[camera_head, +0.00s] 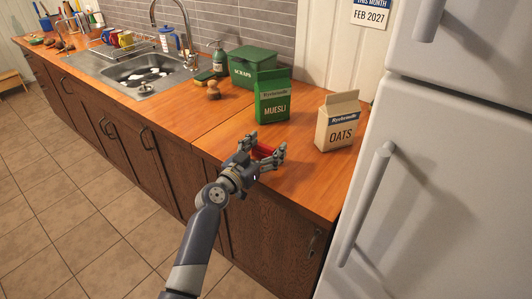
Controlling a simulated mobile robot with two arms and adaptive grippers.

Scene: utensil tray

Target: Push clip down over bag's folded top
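My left gripper (264,152) is over the front of the wooden counter, its two fingers on either side of a red clip (265,150). It looks shut on the clip, which is partly hidden by the fingers. A green muesli bag (273,105) stands upright on the counter just behind the gripper. A cream oats bag (336,132) stands upright to the right, apart from the gripper, with its top narrowed to a flat band. The clip is on neither bag. My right gripper is not in view.
The counter (220,113) is clear around the bags. The sink (145,72) is farther left. A white fridge (450,180) closes off the right side.

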